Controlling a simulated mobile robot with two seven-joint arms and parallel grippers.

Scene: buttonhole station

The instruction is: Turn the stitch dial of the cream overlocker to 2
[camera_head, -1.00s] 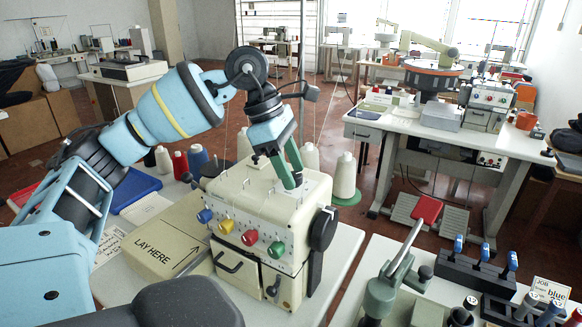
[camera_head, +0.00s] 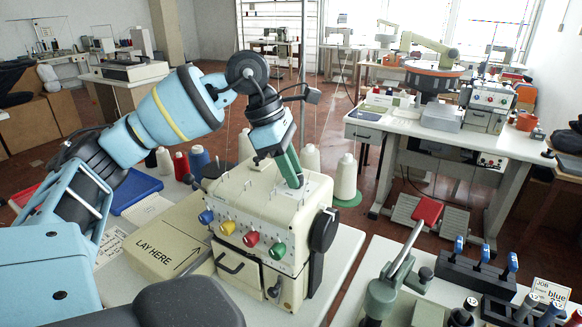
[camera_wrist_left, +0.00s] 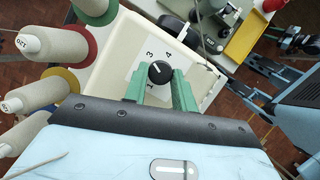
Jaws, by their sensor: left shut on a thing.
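The cream overlocker (camera_head: 260,212) stands on a white table in the middle of the head view. In the left wrist view its stitch dial, a small black knob (camera_wrist_left: 159,72), sits on a white plate with the numerals 1, 3 and 4 legible around it. A pale pointer mark shows on the knob, but I cannot read its number surely. My left gripper (camera_head: 294,178) reaches down onto the machine's top. In the left wrist view its green fingers (camera_wrist_left: 160,84) are shut on the dial, one on each side. My right gripper is not in view.
Thread cones (camera_head: 345,178) stand behind the overlocker. The cream "LAY HERE" box (camera_head: 165,243) adjoins its left side, and a black handwheel (camera_head: 323,230) projects on its right. A blue tray (camera_head: 136,190) lies at the table's left. Another bench with a red-handled lever (camera_head: 428,211) stands at right.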

